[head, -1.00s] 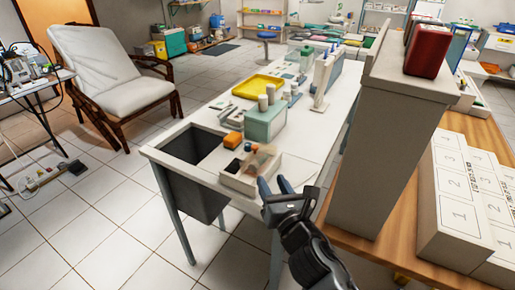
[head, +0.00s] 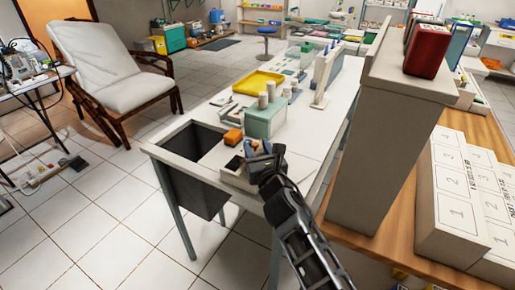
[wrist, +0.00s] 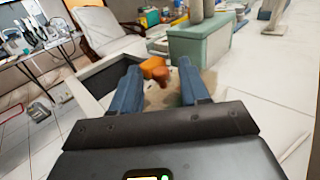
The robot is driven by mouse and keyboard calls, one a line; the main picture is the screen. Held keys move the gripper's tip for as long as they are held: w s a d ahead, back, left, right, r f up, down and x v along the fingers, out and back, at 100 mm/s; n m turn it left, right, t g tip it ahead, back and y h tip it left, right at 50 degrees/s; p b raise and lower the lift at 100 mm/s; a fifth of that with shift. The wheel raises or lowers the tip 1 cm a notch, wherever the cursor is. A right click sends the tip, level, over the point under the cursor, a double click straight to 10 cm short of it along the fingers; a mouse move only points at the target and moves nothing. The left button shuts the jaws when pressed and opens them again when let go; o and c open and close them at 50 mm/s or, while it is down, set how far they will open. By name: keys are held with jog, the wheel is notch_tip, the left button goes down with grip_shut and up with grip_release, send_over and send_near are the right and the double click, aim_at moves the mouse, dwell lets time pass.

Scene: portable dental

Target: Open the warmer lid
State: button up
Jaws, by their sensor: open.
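A small pale box (head: 230,180), which I take to be the warmer, sits near the front edge of the white table, with a dark recess on its left. My gripper (head: 262,150) is over its right part and hides much of it. In the wrist view my gripper (wrist: 160,88) is open, with its two blue fingers apart. A blurred beige surface and a small brown knob-like part (wrist: 162,74) show between the fingers. I cannot tell whether the fingers touch anything. The lid's position is not clear behind my gripper.
An orange block (head: 233,137) and a teal box (head: 265,120) with grey cylinders stand just behind. A dark open bin (head: 190,150) is set at the table's left end. A tall grey partition (head: 385,140) rises on the right. A yellow tray (head: 258,82) lies farther back.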

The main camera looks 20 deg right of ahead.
jog(key=shift+c, duration=0.2)
grip_shut()
dwell(0.5)
